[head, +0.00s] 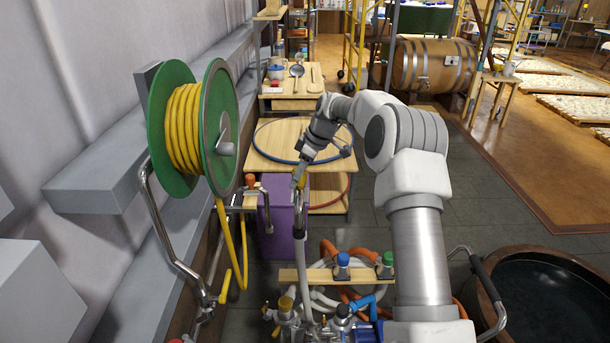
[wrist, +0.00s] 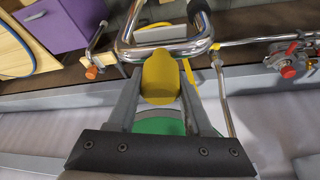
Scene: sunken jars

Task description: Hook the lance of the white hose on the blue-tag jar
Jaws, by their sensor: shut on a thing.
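My gripper (head: 299,179) is shut on a yellow grip (wrist: 160,80) of a lance. The bent chrome tube of the lance (wrist: 165,50) lies just past my fingertips in the wrist view. In the head view a pale hose (head: 303,255) hangs from below my gripper down to the hoses and fittings near my base. It looks like the white hose. A wide brown jar (head: 464,285) with dark liquid stands at the lower right, partly cut off, with a bent metal tube (head: 486,283) over its rim. I see no blue tag on it. My gripper is well away from this jar.
A green reel (head: 172,120) with yellow hose is on the left wall. A purple box (head: 284,215) and a wooden stand (head: 325,156) are beyond my gripper. Blue (head: 342,259) and green (head: 387,259) capped fittings stand near a board. Dark floor is clear between arm and barrel.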

